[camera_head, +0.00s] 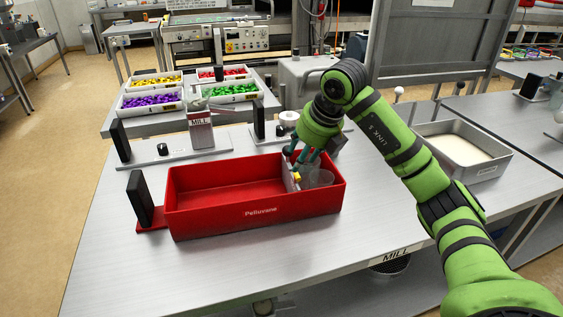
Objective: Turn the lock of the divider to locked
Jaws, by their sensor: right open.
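A red open box marked "Pellovane" (230,220) stands on the metal table. A pale upright divider (291,172) crosses its inside, right of the middle. A small yellow part (297,178), perhaps the lock, shows at the divider; its setting is too small to tell. My right gripper (300,162) reaches down from above at the divider, its fingers open close to the yellow part. I cannot tell whether they touch it. The fingers partly hide the divider's far end. My left gripper is not in view.
A clear round container (318,178) sits in the box's right compartment; the left one is empty. A black upright plate (140,198) stands left of the box. Behind are a mill rail (180,152) and colored pellet trays. A metal pan (462,149) stands right. The front table is clear.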

